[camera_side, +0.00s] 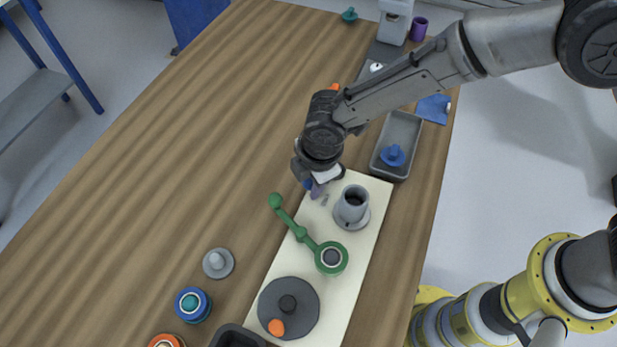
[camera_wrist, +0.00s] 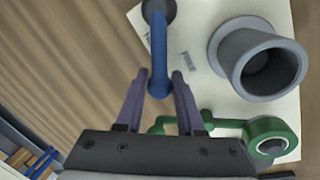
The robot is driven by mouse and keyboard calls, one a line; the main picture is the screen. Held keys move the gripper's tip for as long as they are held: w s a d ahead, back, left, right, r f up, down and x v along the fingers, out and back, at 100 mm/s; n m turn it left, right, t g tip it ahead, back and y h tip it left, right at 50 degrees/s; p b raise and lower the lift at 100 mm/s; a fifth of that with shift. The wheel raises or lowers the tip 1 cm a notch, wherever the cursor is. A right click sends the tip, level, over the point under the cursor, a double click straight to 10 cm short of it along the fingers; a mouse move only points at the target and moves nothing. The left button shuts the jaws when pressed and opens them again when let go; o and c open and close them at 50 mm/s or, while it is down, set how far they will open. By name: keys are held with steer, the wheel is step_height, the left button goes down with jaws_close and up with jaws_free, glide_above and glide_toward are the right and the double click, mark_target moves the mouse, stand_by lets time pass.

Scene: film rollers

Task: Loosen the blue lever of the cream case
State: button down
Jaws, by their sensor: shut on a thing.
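The cream case (camera_side: 345,290) is a long flat panel on the wooden table, with its parts on top. The blue lever (camera_wrist: 158,45) shows in the wrist view, running from a dark round pivot at the top edge down to a rounded end. My gripper (camera_wrist: 158,82) has its purple fingers on either side of that end and is shut on it. In the side view my gripper (camera_side: 317,190) is at the panel's far left corner, and my wrist hides most of the lever.
On the panel are a grey hollow cylinder (camera_side: 352,204), a green arm with a ring (camera_side: 331,258) and a dark disc (camera_side: 288,290) with an orange knob. A grey tray (camera_side: 402,135) holds a blue part beyond the panel. Loose rollers (camera_side: 193,305) lie left; the table farther left is clear.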

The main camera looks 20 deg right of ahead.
steer(key=shift+a+r, duration=0.1)
steer(key=c, duration=0.5)
jaws_free()
steer(key=shift+c, duration=0.2)
step_height(320, 180, up, 14)
steer(key=s, duration=0.2)
steer(key=shift+s+d+f, duration=0.25)
steer(key=shift+s, duration=0.1)
